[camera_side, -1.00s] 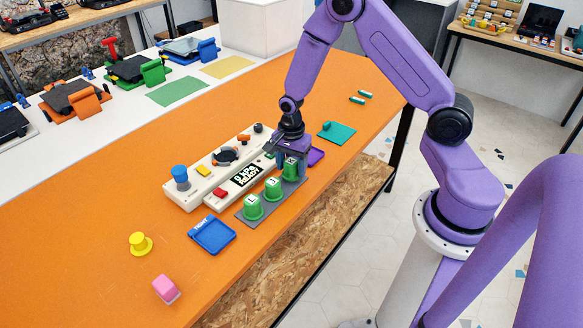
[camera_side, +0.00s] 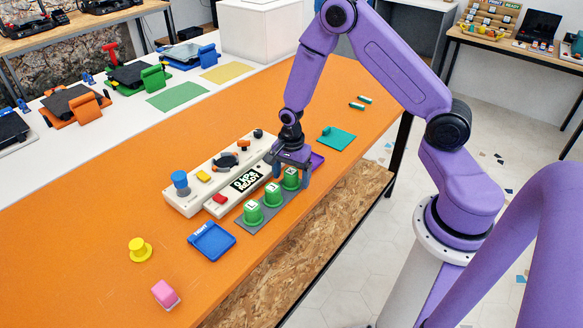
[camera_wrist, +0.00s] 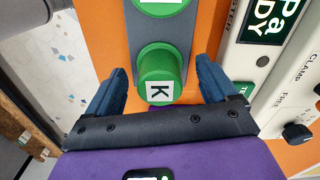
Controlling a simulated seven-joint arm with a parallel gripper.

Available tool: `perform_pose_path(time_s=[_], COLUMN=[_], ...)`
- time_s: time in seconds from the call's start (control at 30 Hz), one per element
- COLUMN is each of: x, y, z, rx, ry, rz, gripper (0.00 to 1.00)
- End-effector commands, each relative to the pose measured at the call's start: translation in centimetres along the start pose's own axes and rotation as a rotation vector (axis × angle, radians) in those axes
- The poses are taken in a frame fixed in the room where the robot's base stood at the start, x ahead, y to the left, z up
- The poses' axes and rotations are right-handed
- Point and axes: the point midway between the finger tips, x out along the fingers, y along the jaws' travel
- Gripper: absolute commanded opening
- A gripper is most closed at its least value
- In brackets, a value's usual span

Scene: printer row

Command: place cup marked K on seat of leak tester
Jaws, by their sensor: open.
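The green cup marked K (camera_wrist: 160,66) stands upright at the far end of a grey strip (camera_side: 243,222), at the end of a row with two other green cups. It shows in the side view (camera_side: 290,181) just under my gripper (camera_side: 291,174). In the wrist view the blue fingers of my gripper (camera_wrist: 163,82) are open, one on each side of cup K, with gaps. The leak tester (camera_side: 190,200) is a long cream unit behind the row, its display reading "0 kPa READY". Its dark round seat (camera_side: 225,160) looks empty.
Green cups, one marked L (camera_side: 252,213) and another (camera_side: 272,195), stand nearby. A blue tray (camera_side: 212,240) lies left of the row, a purple tray (camera_side: 317,161) and teal piece (camera_side: 338,138) to the right. A blue knob (camera_side: 180,180) rises from the tester.

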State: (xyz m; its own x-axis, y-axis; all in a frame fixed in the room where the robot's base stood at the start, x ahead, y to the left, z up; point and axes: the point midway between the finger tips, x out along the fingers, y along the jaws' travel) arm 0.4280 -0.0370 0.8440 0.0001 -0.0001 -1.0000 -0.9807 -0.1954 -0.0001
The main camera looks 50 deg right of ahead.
Motion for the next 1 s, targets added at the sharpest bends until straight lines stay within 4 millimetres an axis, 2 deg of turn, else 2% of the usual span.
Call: perform_pose_path(time_s=[0.2, 1.0], x=[-0.3, -13.8], y=[-0.1, 0.2], z=[0.0, -0.2], rx=[-0.001, 0.0], ry=[0.0, 0.0], rz=[-0.002, -0.005], gripper=[0.86, 0.86])
